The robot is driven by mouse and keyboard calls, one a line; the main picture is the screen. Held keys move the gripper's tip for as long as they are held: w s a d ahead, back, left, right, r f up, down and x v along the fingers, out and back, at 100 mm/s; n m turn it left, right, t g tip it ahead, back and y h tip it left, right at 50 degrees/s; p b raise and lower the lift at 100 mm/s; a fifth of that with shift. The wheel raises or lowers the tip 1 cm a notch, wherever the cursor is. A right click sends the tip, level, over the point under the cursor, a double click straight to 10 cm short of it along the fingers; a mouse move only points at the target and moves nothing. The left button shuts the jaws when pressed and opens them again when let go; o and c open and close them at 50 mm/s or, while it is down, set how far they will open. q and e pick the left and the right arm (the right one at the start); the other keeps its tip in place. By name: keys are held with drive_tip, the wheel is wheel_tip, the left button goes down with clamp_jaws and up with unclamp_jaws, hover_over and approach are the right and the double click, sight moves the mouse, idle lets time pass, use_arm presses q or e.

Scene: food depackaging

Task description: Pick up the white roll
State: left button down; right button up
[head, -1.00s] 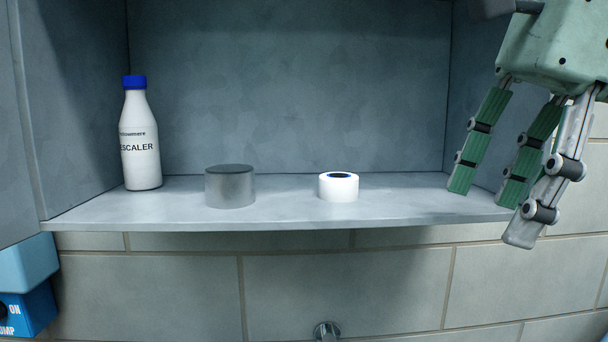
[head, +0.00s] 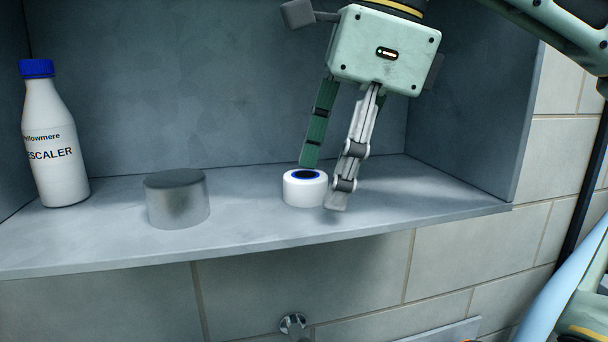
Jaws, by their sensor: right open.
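The white roll (head: 304,191) stands upright on the shelf, right of its middle, with a blue ring and dark hole on top. My right gripper (head: 323,187) reaches down from above, open. Its green finger ends at the back of the roll's top, and its grey finger hangs at the roll's right front side. I cannot tell whether either finger touches the roll. Part of the roll's right edge is close behind the grey finger. My left gripper is not in view.
A grey metal cylinder (head: 177,198) stands left of the roll on the shelf (head: 250,226). A white descaler bottle (head: 52,140) with a blue cap stands at the far left. The cabinet side wall (head: 478,110) is on the right. The shelf right of the roll is free.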

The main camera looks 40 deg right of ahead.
sight(308, 177)
drive_tip(key=w+p, duration=0.1)
drive_tip(key=w+a+p, duration=0.1)
drive_tip(key=w, duration=0.1)
drive_tip(key=shift+a+f, duration=0.1)
drive_tip(key=shift+f, duration=0.05)
drive_tip(key=shift+w+f, duration=0.15)
drive_tip(key=shift+f, duration=0.2)
drive_tip(key=c, duration=0.9)
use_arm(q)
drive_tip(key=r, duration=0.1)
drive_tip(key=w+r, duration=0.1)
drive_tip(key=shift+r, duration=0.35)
use_arm(e)
drive_tip(key=shift+c, duration=0.3)
